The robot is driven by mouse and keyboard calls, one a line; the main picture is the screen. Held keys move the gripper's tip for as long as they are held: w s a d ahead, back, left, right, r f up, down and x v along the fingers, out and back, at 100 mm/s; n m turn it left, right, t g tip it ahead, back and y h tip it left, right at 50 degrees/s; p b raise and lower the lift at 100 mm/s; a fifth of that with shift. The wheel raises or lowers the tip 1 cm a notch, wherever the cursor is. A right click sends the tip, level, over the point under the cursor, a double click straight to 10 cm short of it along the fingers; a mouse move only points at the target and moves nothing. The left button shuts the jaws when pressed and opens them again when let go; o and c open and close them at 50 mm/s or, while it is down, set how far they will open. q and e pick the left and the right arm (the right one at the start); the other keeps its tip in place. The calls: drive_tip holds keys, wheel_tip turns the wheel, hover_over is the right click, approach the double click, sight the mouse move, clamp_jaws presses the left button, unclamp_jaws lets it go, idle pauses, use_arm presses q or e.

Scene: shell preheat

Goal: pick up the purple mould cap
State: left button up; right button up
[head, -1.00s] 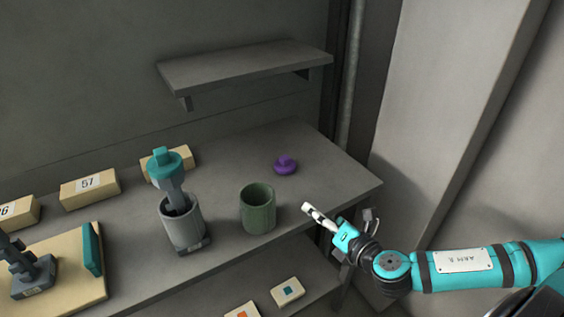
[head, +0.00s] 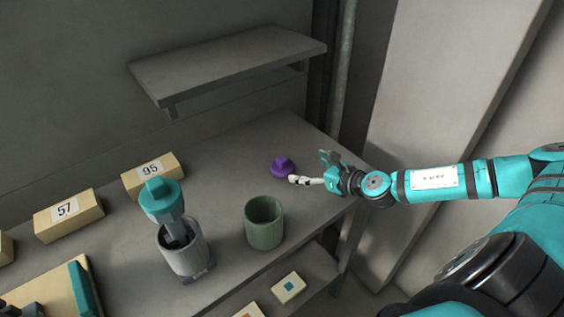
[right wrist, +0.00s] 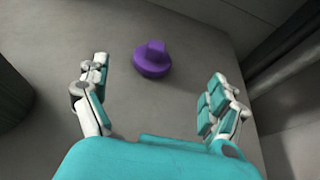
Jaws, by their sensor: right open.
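The purple mould cap (head: 283,167) lies on the grey table near its right end, a round disc with a raised block on top. In the right wrist view the cap (right wrist: 152,60) sits ahead of the fingers, closer to the left one. My right gripper (head: 309,172) is open and empty, just right of the cap in the head view. In the right wrist view its two fingers (right wrist: 158,92) are spread wide, with bare table between them. My left gripper is not in view.
A green cup (head: 264,234) and a grey container (head: 187,258) holding a teal-topped tool (head: 163,205) stand left of the cap. Boxes labelled 95 (head: 152,181) and 57 (head: 66,218) line the back. A shelf (head: 230,72) overhangs the table. Table around the cap is clear.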

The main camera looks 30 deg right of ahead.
sight(285, 163)
drive_tip(key=p+x, duration=0.1)
drive_tip(key=x, duration=0.4)
drive_tip(key=shift+w+p, duration=0.2)
drive_tip(key=shift+p, duration=0.2)
drive_tip(key=shift+w+a+f, duration=0.1)
drive_tip(key=shift+w+f, duration=0.05)
drive_tip(key=shift+w, duration=0.05)
drive_tip(key=shift+w+a, duration=0.1)
drive_tip(key=shift+w, duration=0.15)
drive_tip(key=x, duration=0.1)
drive_tip(key=p+x, duration=0.1)
drive_tip(key=x, duration=0.2)
drive_tip(key=shift+a+f+p, duration=0.15)
drive_tip(key=shift+a+p, duration=0.15)
drive_tip(key=shift+p, duration=0.05)
drive_tip(key=shift+w+f, duration=0.15)
drive_tip(key=shift+w, duration=0.2)
drive_tip(key=shift+c, duration=1.2)
drive_tip(key=c, duration=1.1)
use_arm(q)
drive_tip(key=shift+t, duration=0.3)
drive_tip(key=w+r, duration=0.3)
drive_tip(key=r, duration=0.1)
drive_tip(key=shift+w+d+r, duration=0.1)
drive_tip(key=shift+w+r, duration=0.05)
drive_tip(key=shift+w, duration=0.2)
use_arm(e)
drive_tip(key=shift+s+f, duration=0.1)
drive_tip(key=shift+s, duration=0.1)
drive_tip(key=c, duration=0.3)
